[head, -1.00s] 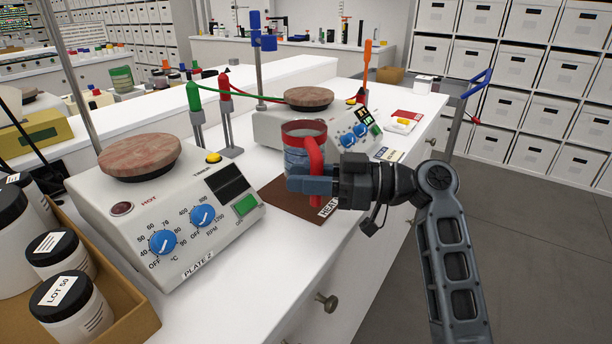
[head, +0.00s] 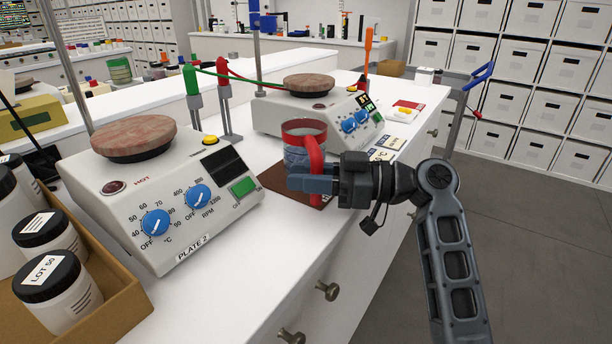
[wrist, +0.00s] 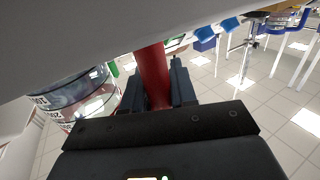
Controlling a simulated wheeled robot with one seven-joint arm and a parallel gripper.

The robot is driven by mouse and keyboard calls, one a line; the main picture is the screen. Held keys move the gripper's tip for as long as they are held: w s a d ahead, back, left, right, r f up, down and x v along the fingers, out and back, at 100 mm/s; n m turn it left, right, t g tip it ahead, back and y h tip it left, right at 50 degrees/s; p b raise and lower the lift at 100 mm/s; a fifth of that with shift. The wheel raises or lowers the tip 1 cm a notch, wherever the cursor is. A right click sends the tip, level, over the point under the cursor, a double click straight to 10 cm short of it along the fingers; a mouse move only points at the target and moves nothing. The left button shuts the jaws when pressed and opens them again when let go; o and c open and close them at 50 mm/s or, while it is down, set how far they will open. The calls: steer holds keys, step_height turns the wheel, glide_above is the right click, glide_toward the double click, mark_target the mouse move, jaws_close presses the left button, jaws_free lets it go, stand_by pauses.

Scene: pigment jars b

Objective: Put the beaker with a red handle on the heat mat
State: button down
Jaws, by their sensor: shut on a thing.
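The beaker (head: 304,142) is clear glass with a red rim band and a red handle (head: 317,158). My gripper (head: 312,184) is shut on the handle from the right. The beaker looks upright over the brown heat mat (head: 272,180); I cannot tell whether its base touches the mat, since my gripper hides part of it. In the wrist view, the red handle (wrist: 154,75) stands between the fingers (wrist: 158,92), with the printed glass of the beaker (wrist: 85,98) at the left.
A hot plate marked PLATE 2 (head: 150,205) stands left of the mat, and another hot plate (head: 318,115) stands behind it. A cardboard box of jars (head: 120,308) is at the front left. The bench's right edge is close to the mat.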

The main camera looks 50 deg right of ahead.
steer(key=shift+f+b, duration=0.5)
steer(key=shift+b, duration=0.05)
steer(key=c, duration=0.8)
jaws_free()
steer(key=v, duration=0.7)
steer(key=shift+s+d+b, duration=0.2)
steer(key=shift+s+b, duration=0.1)
steer(key=shift+s, duration=0.05)
